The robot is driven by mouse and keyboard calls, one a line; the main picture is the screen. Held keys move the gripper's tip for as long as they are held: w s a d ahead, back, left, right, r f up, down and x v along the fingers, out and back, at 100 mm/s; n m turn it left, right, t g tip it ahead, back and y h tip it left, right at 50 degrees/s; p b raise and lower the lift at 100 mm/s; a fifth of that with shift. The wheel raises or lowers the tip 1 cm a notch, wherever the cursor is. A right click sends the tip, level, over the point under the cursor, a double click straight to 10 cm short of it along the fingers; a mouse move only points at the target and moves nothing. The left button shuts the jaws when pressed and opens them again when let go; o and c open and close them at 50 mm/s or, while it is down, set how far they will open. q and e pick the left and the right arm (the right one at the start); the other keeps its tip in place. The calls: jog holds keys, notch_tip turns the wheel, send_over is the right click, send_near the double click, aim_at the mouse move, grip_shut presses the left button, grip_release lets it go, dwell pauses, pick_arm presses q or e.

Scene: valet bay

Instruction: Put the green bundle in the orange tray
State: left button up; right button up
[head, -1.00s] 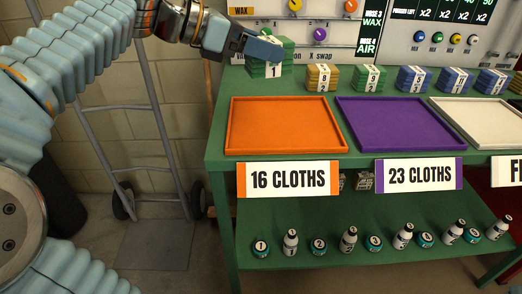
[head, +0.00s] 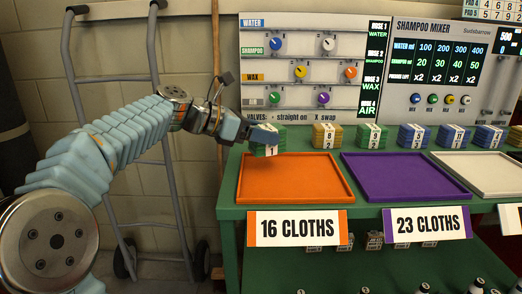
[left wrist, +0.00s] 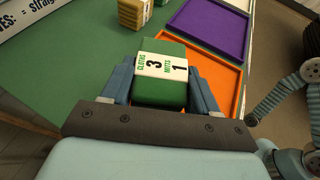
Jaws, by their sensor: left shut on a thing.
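The green bundle (head: 267,149) has a white label and is held in my left gripper (head: 264,134). In the left wrist view the bundle (left wrist: 160,92) sits between both fingers of the shut gripper (left wrist: 162,88), its label reading cloths 3, mitts 1. The orange tray (head: 295,180) lies flat and empty on the green bench, just in front of the held bundle. In the head view the bundle's lower edge is at the tray's back edge; the gap below it is hard to judge. An arm, probably my right, shows in the left wrist view; its jaws are unclear.
An empty purple tray (head: 402,178) and a white tray (head: 480,174) lie to the right. Behind them stands a row of bundles, including a yellow one (head: 327,136) and another green one (head: 372,137). A valve panel (head: 310,65) rises behind. A hand truck (head: 112,76) leans on the left.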

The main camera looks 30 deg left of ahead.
aim_at(250, 143)
pick_arm(q)
jog(key=shift+w+a+f, duration=0.15)
jog(key=shift+w+f, duration=0.05)
jog(key=shift+f, duration=0.1)
jog(key=shift+w+a+f+b, duration=0.15)
jog(key=shift+f+b, duration=0.5)
jog(key=shift+f, duration=1.05)
jog(key=shift+f, duration=0.15)
jog(key=o, duration=1.1)
jog(key=shift+s+a+r, duration=0.2)
jog(key=shift+s+r, duration=0.05)
jog(key=shift+r, duration=0.1)
jog(key=p+v, duration=0.1)
jog(key=v, duration=1)
jog(key=shift+s+a+f, duration=0.1)
jog(key=shift+s, duration=0.05)
